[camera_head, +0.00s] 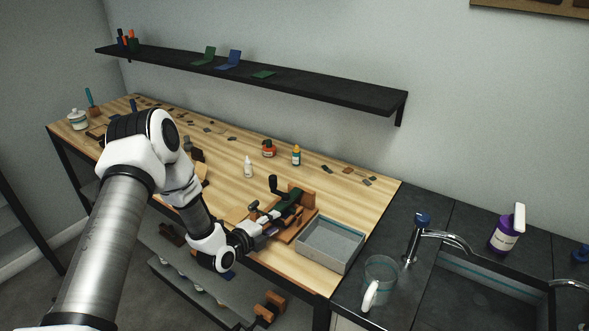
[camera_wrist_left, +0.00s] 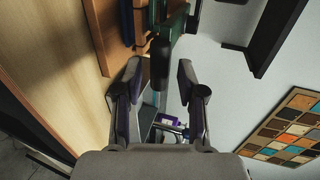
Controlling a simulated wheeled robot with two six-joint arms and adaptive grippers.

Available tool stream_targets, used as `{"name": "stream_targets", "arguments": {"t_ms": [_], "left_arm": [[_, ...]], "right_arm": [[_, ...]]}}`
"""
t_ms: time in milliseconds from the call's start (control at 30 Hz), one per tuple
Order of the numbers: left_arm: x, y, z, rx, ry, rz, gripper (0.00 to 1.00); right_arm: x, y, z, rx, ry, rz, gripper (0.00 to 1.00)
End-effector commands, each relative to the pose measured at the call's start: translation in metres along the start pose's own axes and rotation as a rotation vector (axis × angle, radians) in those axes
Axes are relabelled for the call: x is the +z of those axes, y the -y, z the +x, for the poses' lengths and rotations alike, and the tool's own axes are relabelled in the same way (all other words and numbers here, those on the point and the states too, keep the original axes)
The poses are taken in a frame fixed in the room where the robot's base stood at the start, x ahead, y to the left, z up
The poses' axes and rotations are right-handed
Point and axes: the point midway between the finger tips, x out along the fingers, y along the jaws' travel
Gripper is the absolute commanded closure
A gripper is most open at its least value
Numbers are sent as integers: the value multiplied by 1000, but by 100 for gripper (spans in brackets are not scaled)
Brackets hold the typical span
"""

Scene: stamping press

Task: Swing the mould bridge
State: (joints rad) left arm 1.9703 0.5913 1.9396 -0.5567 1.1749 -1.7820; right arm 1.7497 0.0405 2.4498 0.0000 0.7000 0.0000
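The stamping press stands near the front edge of the wooden table, left of the grey tray. It has a brown wooden base (camera_head: 301,193) and a dark green bridge-like part (camera_head: 290,212) with an upright black knob (camera_head: 273,184). My left gripper (camera_head: 258,220) reaches in from the left, beside the press. In the left wrist view my gripper (camera_wrist_left: 158,80) has its two fingers spread. A dark rounded handle (camera_wrist_left: 160,64) sits between the fingertips, with gaps on both sides. The green part (camera_wrist_left: 172,18) shows behind it. My right gripper is not in view.
A grey tray (camera_head: 318,259) stands right of the press, close to it. A glass mug (camera_head: 380,275), a tap and a sink are farther right. Small bottles (camera_head: 248,167) stand behind the press. A black shelf (camera_head: 330,94) hangs on the wall.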

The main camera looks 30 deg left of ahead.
Motion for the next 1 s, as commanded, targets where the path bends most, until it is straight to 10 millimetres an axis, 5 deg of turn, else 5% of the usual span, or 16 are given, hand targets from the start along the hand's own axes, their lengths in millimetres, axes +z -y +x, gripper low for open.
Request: {"name": "stream_targets", "arguments": {"t_ms": [100,200,467,800,1000], "left_arm": [[0,-3,17,-2,0,1,64],[0,0,14,1,1,0,99],[-1,2,13,4,-1,0,100],[-1,40,6,1,-2,0,100],[-1,43,6,0,-2,1,100]], "right_arm": [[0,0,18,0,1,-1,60],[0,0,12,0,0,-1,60],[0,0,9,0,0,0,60],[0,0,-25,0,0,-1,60],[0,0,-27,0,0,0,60]]}}
